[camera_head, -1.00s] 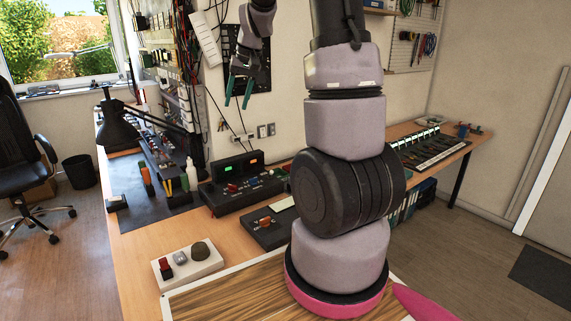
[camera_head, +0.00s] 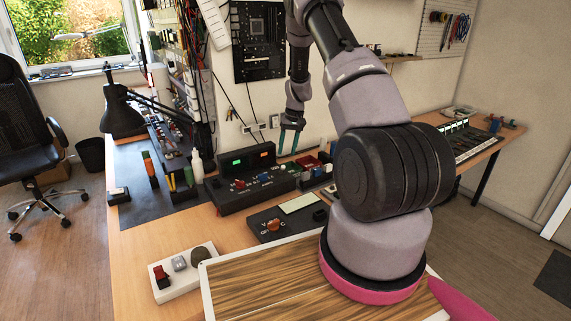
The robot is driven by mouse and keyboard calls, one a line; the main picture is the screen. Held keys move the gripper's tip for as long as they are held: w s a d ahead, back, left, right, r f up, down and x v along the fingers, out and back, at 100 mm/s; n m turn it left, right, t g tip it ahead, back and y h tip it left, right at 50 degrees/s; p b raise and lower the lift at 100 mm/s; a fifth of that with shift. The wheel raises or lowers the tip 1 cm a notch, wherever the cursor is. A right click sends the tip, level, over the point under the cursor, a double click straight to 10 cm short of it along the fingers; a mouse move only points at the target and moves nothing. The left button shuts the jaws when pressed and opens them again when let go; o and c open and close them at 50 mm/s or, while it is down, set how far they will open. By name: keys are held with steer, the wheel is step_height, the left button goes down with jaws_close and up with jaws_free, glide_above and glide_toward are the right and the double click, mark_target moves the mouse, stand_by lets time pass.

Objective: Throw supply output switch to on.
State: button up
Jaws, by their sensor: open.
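A black bench unit (camera_head: 228,202) with a lit green and a lit orange display stands on the wooden bench. Its sloped front has a red control (camera_head: 239,184) and a blue control (camera_head: 264,178). The labels and the switch positions are too small to read. A lower black panel (camera_head: 266,229) with an orange-red lever (camera_head: 273,225) sits in front of it. I cannot tell for sure which control is the supply output switch. My gripper (camera_head: 289,150) points down with teal fingers apart and empty, near the bench unit's right end. It appears to touch nothing.
A white strip (camera_head: 179,290) with a red rocker and a dark knob lies at the front left. Red and dark items (camera_head: 309,163) sit near my gripper. My arm hides part of the bench.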

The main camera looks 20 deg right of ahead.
mark_target(283, 166)
steer(key=f, duration=0.3)
steer(key=a+f, duration=0.1)
steer(key=f, duration=0.2)
steer(key=shift+w+a+f, duration=0.1)
steer(key=shift+a+f, duration=0.05)
steer(key=shift+f, duration=0.15)
jaws_close()
